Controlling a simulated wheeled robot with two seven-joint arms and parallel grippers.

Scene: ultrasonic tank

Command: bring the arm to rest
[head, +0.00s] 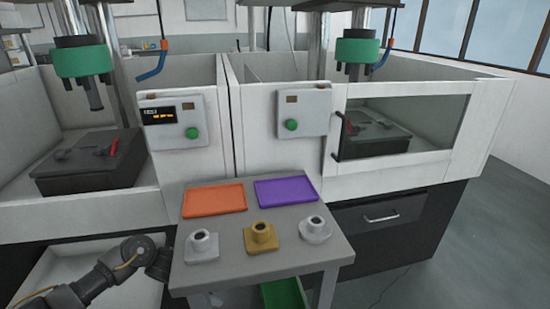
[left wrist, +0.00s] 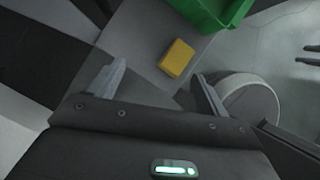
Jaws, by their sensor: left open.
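My left arm (head: 105,275) comes in at the lower left of the head view, low beside the left edge of the small grey table. Its fingers are not clearly seen there. In the left wrist view my left gripper (left wrist: 159,72) points downward with its two fingers well apart and nothing between them. A yellow block (left wrist: 177,58) lies below and beyond the fingertips on a grey surface. My right gripper is in neither view.
The grey table (head: 270,262) holds an orange tray (head: 214,200), a purple tray (head: 286,190) and white (head: 202,246), gold (head: 261,237) and round-based (head: 315,229) parts. A green bin (head: 284,294), also in the wrist view (left wrist: 208,12), sits below. White-walled machines (head: 232,130) stand behind.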

